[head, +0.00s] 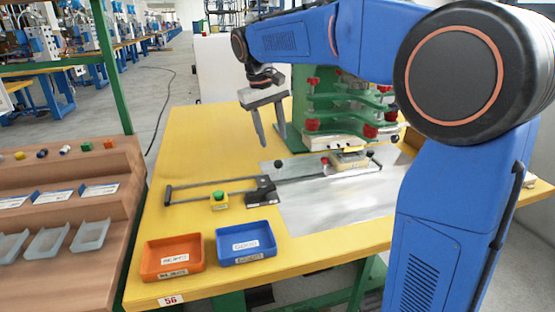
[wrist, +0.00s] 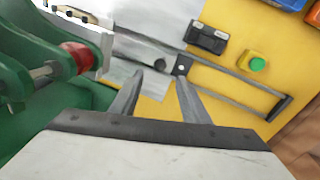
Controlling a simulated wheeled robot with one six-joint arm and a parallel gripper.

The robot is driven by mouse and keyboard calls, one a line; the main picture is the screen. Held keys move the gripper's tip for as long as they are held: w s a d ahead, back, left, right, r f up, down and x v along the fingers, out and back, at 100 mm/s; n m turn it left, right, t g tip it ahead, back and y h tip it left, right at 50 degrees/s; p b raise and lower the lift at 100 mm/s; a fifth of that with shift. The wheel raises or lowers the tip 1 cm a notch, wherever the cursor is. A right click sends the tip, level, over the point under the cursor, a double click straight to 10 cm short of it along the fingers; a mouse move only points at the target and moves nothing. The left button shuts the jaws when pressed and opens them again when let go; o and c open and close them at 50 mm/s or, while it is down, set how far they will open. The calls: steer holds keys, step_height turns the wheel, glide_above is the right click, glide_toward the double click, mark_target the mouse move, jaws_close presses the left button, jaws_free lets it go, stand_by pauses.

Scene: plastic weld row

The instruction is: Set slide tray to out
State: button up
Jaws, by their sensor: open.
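My gripper (head: 271,140) is open and empty, its two fingers pointing down above the yellow table, left of the green press. I cannot tell for sure which part is the slide tray.
The green press (head: 325,105) with red knobs stands close right of my gripper. An orange bin (head: 172,257), a blue bin (head: 246,243) and a green button (head: 219,197) are on the table front. A metal sheet (head: 340,205) lies flat. A wooden rack (head: 70,210) is at left.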

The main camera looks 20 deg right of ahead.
mark_target(277, 161)
steer(key=f, duration=0.3)
steer(key=d+f, duration=0.1)
steer(key=f, duration=0.5)
steer(key=shift+w+d, duration=0.2)
steer(key=shift+d, duration=0.15)
steer(key=shift+c, duration=0.7)
jaws_close()
